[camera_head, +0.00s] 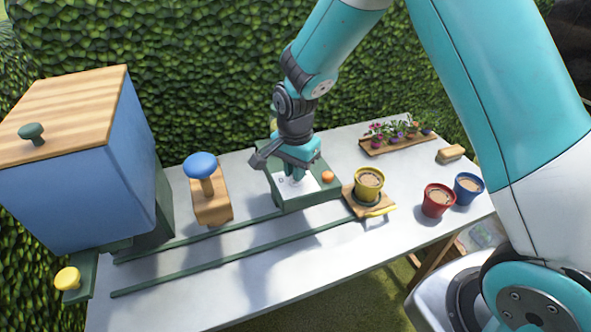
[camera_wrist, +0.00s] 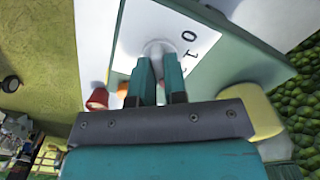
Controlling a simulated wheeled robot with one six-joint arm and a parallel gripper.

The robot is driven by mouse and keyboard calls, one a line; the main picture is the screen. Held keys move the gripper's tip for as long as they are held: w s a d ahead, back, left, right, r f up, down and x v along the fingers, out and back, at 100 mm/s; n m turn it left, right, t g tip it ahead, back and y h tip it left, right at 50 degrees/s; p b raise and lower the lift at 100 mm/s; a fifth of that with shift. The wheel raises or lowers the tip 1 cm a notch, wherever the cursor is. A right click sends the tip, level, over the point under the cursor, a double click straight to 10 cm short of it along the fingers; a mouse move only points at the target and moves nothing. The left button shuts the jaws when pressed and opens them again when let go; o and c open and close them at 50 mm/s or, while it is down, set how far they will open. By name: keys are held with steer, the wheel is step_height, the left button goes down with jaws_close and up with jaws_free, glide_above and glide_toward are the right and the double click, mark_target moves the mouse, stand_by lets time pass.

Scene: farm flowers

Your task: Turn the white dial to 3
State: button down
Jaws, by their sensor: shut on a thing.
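The white dial (camera_wrist: 158,47) sits on a white plate (camera_wrist: 135,28) with dark printed digits. The plate is on top of a green box (camera_head: 310,198) at the middle of the table. My gripper (camera_wrist: 158,65) is shut on the dial, with a teal finger on either side of it. In the head view my gripper (camera_head: 293,178) points down at the plate and hides most of the dial. A 0 and a 1 are readable beside the dial in the wrist view; other marks are partly covered. I cannot tell which number the dial points to.
An orange knob (camera_head: 328,177) is on the box's right side. A yellow pot (camera_head: 369,184) stands on a wooden tray to the right, with red (camera_head: 437,200) and blue (camera_head: 468,188) pots beyond. A blue-topped wooden stand (camera_head: 209,199) and a large blue box (camera_head: 85,175) are left.

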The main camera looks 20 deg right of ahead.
steer(key=shift+w+r+m, duration=0.1)
steer(key=shift+m, duration=0.4)
steer(key=c, duration=1.2)
jaws_free()
steer(key=shift+o, duration=0.2)
step_height(320, 180, up, 17)
steer(key=b, duration=0.3)
steer(key=shift+r, duration=0.15)
